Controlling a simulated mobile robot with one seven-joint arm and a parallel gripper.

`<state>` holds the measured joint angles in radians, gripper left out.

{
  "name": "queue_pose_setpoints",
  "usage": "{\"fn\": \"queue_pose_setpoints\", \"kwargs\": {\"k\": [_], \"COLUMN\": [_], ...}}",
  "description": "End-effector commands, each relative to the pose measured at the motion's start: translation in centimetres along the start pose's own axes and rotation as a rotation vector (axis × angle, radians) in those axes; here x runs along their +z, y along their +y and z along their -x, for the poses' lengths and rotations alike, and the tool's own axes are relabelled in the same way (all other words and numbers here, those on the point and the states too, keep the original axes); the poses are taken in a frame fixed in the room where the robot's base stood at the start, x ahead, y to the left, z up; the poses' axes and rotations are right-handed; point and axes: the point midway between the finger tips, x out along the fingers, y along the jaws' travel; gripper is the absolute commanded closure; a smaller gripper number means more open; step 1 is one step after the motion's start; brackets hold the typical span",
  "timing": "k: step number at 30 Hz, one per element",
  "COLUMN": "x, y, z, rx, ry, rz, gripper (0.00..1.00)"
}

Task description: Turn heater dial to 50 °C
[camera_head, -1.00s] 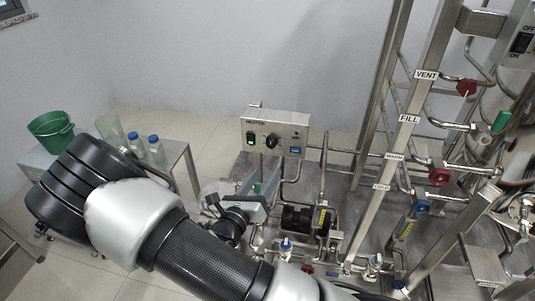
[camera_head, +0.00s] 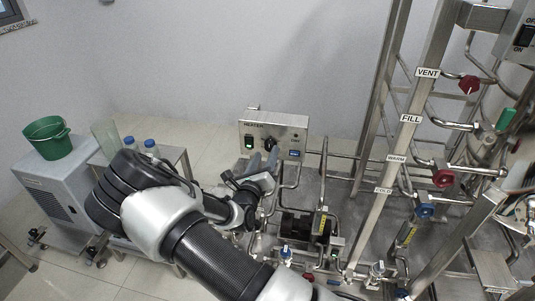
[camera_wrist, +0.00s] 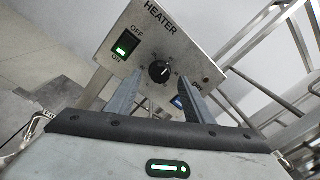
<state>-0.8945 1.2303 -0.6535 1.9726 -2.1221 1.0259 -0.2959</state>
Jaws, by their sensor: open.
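The heater panel (camera_head: 285,128) is a grey metal box marked HEATER, and it fills the upper middle of the wrist view (camera_wrist: 192,52). Its round black dial (camera_wrist: 159,71) has a pale pointer mark; the scale around it is too small to read. The dial (camera_head: 270,143) also shows in the head view, just above my gripper (camera_head: 262,168). In the wrist view my gripper (camera_wrist: 158,84) is open, its fingers on either side of the dial's image. It appears to be short of the dial, with nothing between the fingers.
A green-lit switch (camera_wrist: 125,44) sits left of the dial. A small blue display (camera_wrist: 178,102) is partly hidden by the right finger. Pipes (camera_head: 325,170) and a pump (camera_head: 300,222) stand below and right of the panel. A green bucket (camera_head: 50,140) stands at the left.

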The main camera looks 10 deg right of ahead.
Motion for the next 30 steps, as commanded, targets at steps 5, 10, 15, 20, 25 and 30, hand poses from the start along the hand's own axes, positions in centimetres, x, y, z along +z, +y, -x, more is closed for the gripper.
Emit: {"fn": "queue_pose_setpoints", "kwargs": {"k": [5, 10, 15, 20, 25, 30], "x": [-0.1, 0.0, 0.0, 0.0, 0.0, 0.1], "y": [0.0, 0.0, 0.0, 0.0, 0.0, -0.1], "z": [-2.3, -3.0, -3.1, -3.1, -3.0, -3.0], "rx": [-0.001, 0.0, 0.0, 0.0, 0.0, 0.0], "ry": [0.0, 0.0, 0.0, 0.0, 0.0, 0.001], "rz": [-0.002, 0.0, 0.0, 0.0, -0.001, -0.009], "gripper": [0.53, 0.53, 0.53, 0.68, 0.94, 0.94]}}
